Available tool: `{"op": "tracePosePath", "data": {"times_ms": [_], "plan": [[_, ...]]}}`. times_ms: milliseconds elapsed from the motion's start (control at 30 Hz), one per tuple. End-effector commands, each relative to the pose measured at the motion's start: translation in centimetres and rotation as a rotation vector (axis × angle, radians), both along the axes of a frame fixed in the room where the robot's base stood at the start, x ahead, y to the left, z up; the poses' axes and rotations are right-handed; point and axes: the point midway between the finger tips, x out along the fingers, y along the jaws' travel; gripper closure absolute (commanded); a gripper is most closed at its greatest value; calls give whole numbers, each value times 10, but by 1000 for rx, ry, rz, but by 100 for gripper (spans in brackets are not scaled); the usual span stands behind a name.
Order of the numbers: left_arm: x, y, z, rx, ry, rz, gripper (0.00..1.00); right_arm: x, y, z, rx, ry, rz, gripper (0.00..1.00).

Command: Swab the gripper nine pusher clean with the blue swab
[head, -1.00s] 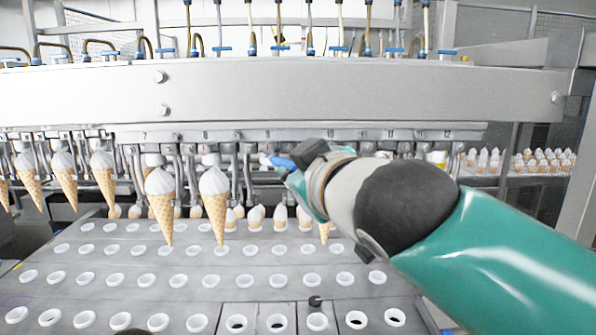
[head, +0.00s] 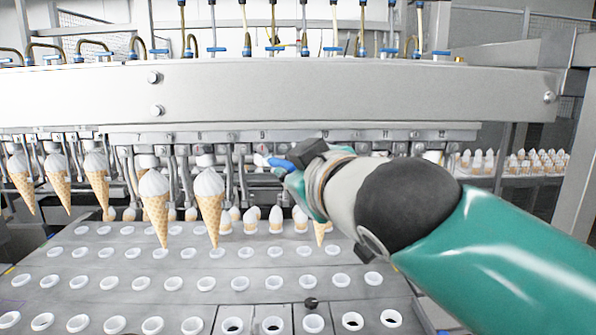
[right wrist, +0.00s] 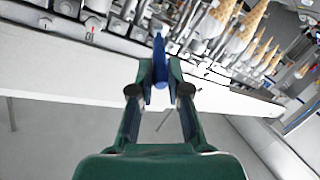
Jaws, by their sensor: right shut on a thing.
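My right gripper (head: 296,163) is at the row of cone grippers under the long metal beam, shut on the blue swab. The blue swab (head: 280,163) points left in the head view, with a pale tip near the number 9 label (head: 262,135). In the right wrist view, the blue swab (right wrist: 160,62) stands up between the two fingertips of my right gripper (right wrist: 160,95). The gripper nine pusher is too small and crowded to make out clearly, and I cannot tell whether the tip touches it. My left gripper is out of view.
Filled cones (head: 209,205) hang from grippers left of the swab. Below is a grey plate (head: 130,265) with rows of white-rimmed holes. The metal beam (head: 330,95) spans above. More cones (head: 540,162) stand at the far right.

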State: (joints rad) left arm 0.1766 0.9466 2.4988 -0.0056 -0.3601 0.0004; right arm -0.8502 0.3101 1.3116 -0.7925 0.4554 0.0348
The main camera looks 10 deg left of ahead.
Motion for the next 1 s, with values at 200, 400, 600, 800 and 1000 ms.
{"op": "tracePosePath", "data": {"times_ms": [200, 400, 600, 800, 1000], "plan": [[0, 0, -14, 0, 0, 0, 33, -15, -4, -2, 2, -3, 2, 100], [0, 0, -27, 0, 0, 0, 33, -35, -10, -2, 2, -3, 2, 100], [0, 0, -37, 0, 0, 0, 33, -52, -15, -1, 2, -2, 1, 100], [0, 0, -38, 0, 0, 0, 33, -58, -17, 0, 1, -1, 0, 100], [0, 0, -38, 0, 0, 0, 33, -58, -16, 1, 1, -1, 0, 100]]}}
